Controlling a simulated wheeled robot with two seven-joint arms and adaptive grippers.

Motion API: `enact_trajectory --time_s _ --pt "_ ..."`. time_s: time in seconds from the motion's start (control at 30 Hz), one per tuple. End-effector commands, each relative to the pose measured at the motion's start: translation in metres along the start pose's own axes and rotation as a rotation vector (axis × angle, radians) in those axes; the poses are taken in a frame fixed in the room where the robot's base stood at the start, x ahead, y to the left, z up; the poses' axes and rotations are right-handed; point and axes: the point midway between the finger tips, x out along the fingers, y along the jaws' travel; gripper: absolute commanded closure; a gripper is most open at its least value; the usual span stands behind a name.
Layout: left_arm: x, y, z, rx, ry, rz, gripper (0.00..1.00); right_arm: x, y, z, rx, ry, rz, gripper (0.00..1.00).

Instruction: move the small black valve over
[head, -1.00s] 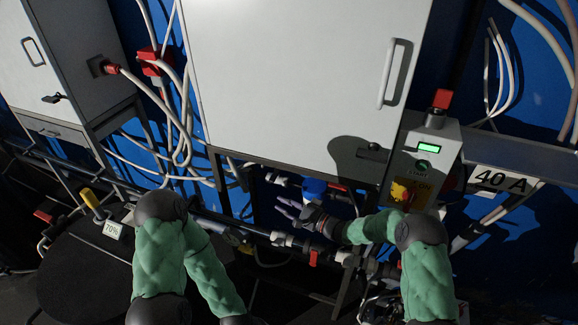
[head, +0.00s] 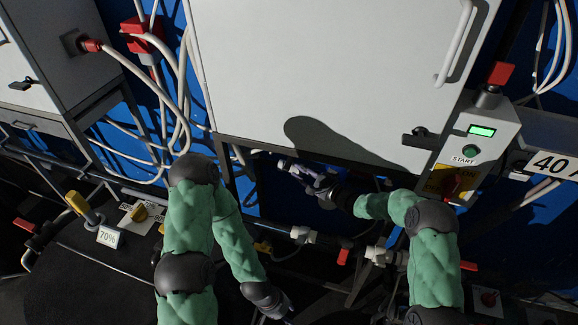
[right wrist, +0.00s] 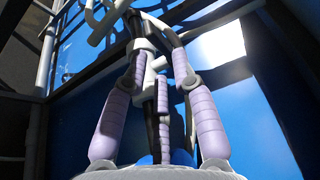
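My right gripper (head: 312,180) is below the large white cabinet, at a pale pipe fitting (head: 287,165). In the right wrist view, its lavender fingers (right wrist: 157,75) are spread apart on either side of the pale fitting (right wrist: 150,66). A thin dark upright part (right wrist: 149,100) shows between the fingers. I cannot tell whether it is the small black valve or part of a finger. Contact with the fitting is not clear. My left gripper (head: 282,312) is low at the bottom edge, dark and partly cut off, so its opening is unclear.
The white cabinet (head: 320,75) overhangs the pipes. A control box (head: 470,160) with a green display stands right of it. Red-handled valves (head: 343,257) sit on the lower pipe. A yellow-handled item (head: 78,204) and a 70% sign (head: 108,237) are at left.

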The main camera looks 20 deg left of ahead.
Motion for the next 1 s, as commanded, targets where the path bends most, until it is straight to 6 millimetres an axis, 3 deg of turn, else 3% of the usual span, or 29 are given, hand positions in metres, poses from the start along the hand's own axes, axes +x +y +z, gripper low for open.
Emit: enact_trajectory --time_s 0.1,0.33,0.77,0.87,1.0 --pt "0.006 -0.002 -0.001 0.000 0.000 0.000 0.60 0.022 0.002 0.001 -0.002 -0.001 -0.001 0.73" --pt "0.011 -0.004 -0.001 0.000 0.001 0.000 0.60 0.050 0.001 0.000 0.000 0.000 -0.001 0.73" --pt "0.011 -0.004 -0.001 0.000 0.001 0.000 0.60 0.058 0.000 0.000 0.001 0.001 -0.001 0.73" --pt "0.011 -0.004 -0.001 0.000 0.001 0.000 0.60 0.058 0.000 0.000 0.001 0.001 -0.001 1.00" --pt "0.012 -0.004 -0.001 0.000 0.001 0.000 0.60 0.058 0.000 0.000 0.001 0.001 0.000 1.00"
